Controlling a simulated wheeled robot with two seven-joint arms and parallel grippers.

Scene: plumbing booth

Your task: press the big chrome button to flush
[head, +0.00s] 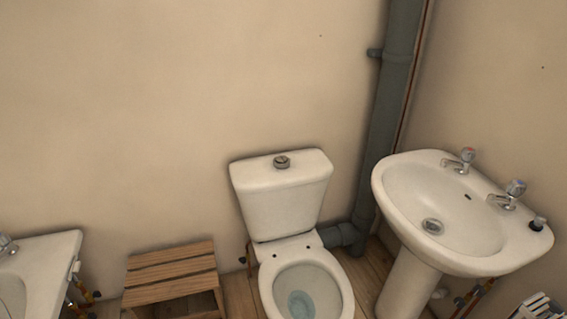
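The chrome flush button (282,162) sits on top of the white toilet cistern (282,195), near the middle of its lid. The toilet bowl (308,285) stands below in front of it, with no lid over it and bluish water showing inside. Whether the button is pressed down cannot be told at this size. Neither of my grippers is in the head view.
A white pedestal basin (400,205) with two taps stands to the right. A grey soil pipe (385,120) runs up the wall between basin and toilet. A wooden slatted stool (172,275) stands left of the toilet, and a white fixture (50,255) is at the far left.

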